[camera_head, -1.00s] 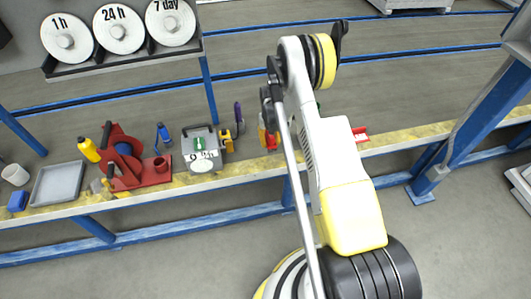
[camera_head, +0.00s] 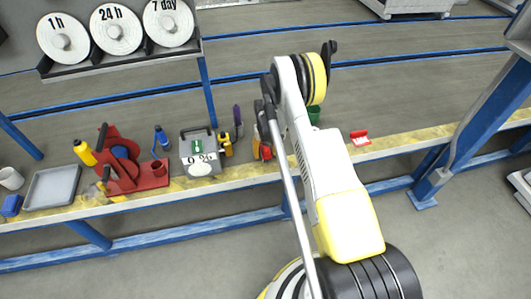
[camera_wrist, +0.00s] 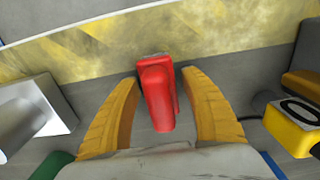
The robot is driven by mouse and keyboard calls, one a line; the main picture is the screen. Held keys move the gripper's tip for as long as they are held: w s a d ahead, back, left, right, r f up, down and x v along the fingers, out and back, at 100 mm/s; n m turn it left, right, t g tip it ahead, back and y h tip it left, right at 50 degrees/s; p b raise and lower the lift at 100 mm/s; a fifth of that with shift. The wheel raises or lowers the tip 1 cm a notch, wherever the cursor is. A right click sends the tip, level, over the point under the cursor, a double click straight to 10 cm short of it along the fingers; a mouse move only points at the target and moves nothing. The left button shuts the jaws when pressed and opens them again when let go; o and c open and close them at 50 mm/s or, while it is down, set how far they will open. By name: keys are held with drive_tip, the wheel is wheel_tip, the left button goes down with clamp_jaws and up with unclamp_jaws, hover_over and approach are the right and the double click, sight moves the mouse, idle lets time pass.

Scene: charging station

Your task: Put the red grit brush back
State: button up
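In the wrist view, a red block-like thing (camera_wrist: 158,95) stands between the two yellow-orange fingers of my gripper (camera_wrist: 162,115). It has a grey end near the bench edge; I take it for the red grit brush, but cannot be sure. The fingers are apart, with a gap on each side of it, so my gripper is open around it. In the head view, my gripper (camera_head: 262,148) is low over the bench, and my arm partly hides the red thing. A small red item with a white part (camera_head: 360,138) lies on the bench right of my arm.
Left of my gripper are a yellow tool (camera_head: 226,145) and a grey tester box (camera_head: 200,154). Farther left are a red stand (camera_head: 152,175) and a grey tray (camera_head: 52,187). A silver thing (camera_wrist: 40,108) is close to one finger. A green cup (camera_head: 314,114) is behind my arm.

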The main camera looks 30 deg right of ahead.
drive_tip(key=shift+r, duration=0.1)
wheel_tip(320, 180, up, 12)
drive_tip(key=p, duration=0.4)
drive_tip(key=shift+f, duration=0.2)
drive_tip(key=s+a+r+n+t, duration=0.1)
drive_tip(key=s+a+r+t, duration=0.3)
drive_tip(key=r, duration=1)
drive_tip(key=s+a+r+g, duration=0.1)
drive_tip(key=s+a+r, duration=0.35)
drive_tip(key=r, duration=1.05)
drive_tip(key=s+a+r+n+t, duration=0.1)
drive_tip(key=s+a+r+t, duration=0.1)
drive_tip(key=s+a, duration=0.3)
drive_tip(key=s+a+r+n+t, duration=0.1)
drive_tip(key=s+a+r, duration=0.3)
drive_tip(key=s, duration=0.9)
drive_tip(key=shift+s+a+r+t, duration=0.35)
drive_tip(key=shift+s+r+t, duration=0.1)
drive_tip(key=shift+t, duration=0.15)
drive_tip(key=shift+w+a, duration=0.1)
